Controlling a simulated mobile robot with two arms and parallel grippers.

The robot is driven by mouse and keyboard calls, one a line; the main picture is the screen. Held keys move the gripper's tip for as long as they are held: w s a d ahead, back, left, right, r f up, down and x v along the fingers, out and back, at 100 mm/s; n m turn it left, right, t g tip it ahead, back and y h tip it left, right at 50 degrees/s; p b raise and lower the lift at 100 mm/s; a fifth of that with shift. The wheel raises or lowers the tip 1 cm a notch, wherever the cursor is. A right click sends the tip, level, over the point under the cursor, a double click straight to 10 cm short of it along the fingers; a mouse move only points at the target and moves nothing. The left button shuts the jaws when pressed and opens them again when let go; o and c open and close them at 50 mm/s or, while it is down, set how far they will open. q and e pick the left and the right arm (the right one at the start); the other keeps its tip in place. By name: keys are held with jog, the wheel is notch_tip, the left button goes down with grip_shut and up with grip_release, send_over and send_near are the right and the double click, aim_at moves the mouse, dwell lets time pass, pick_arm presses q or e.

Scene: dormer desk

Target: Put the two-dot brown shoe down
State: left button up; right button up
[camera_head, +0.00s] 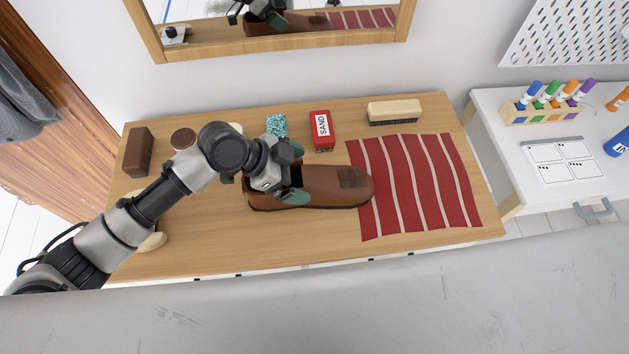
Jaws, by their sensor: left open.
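A brown shoe (325,186) lies lengthwise on the wooden desk, its toe pointing right and overlapping the left edge of the red-and-white striped cloth (425,185). A darker patch shows near its toe; I cannot make out any dots. My left gripper (294,175) is over the rear half of the shoe. Its teal fingertips are apart, one on the far side and one on the near side of the shoe. It is open; whether a finger touches the shoe I cannot tell. My wrist hides part of the heel. My right gripper is not in view.
A brown block (138,152) and a round tin (183,138) are at left. A white side table (560,150) with markers is at right.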

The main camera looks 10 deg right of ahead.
pick_arm(q)
jog(key=shift+d+f, duration=0.25)
jog(key=shift+c, duration=0.5)
jog(key=shift+r, duration=0.1)
jog(key=c, duration=1.4)
